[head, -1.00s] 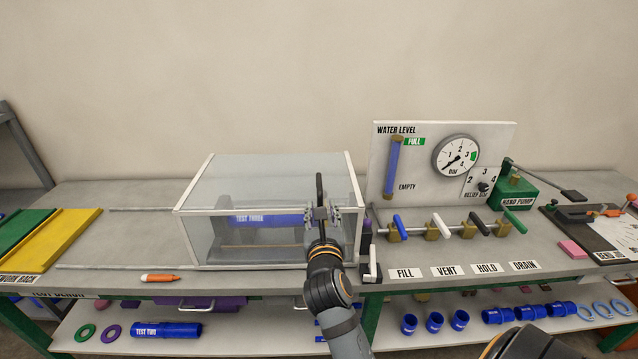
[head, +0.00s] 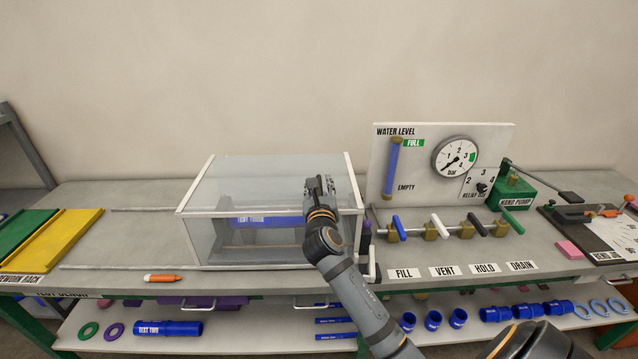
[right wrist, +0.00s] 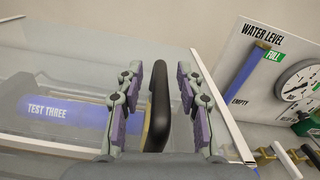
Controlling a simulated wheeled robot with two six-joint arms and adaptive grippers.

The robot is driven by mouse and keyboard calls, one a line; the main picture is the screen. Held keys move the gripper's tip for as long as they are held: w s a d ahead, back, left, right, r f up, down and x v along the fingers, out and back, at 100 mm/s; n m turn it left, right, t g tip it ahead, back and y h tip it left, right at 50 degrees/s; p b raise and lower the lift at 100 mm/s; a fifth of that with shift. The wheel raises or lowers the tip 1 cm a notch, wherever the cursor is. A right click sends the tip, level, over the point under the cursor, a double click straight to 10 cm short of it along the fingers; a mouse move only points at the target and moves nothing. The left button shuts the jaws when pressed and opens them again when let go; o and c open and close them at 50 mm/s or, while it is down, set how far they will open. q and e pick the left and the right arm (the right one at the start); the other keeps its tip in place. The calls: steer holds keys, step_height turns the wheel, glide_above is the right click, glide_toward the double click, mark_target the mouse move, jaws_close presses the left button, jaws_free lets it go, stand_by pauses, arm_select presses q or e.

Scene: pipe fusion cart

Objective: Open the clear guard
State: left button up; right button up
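The clear guard (head: 258,180) is a see-through box with pale edges, down on the bench over a blue pipe marked TEST THREE (head: 262,221). The pipe also shows through the panel in the right wrist view (right wrist: 62,112). A black upright handle (right wrist: 158,100) stands at the guard's right part. My right gripper (head: 319,182) is at this handle. In the right wrist view its two purple-padded fingers (right wrist: 159,75) stand on either side of the handle, open, with a gap at least on the right. My left gripper is out of view.
Right of the guard stand the gauge panel (head: 420,195), a row of coloured valve handles (head: 434,229) and the green hand pump (head: 514,192). An orange marker (head: 162,278) lies in front. The bench left of the guard is clear between thin rails (head: 120,267).

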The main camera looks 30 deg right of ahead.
steer(key=shift+c, duration=0.2)
jaws_close()
stand_by(0.3)
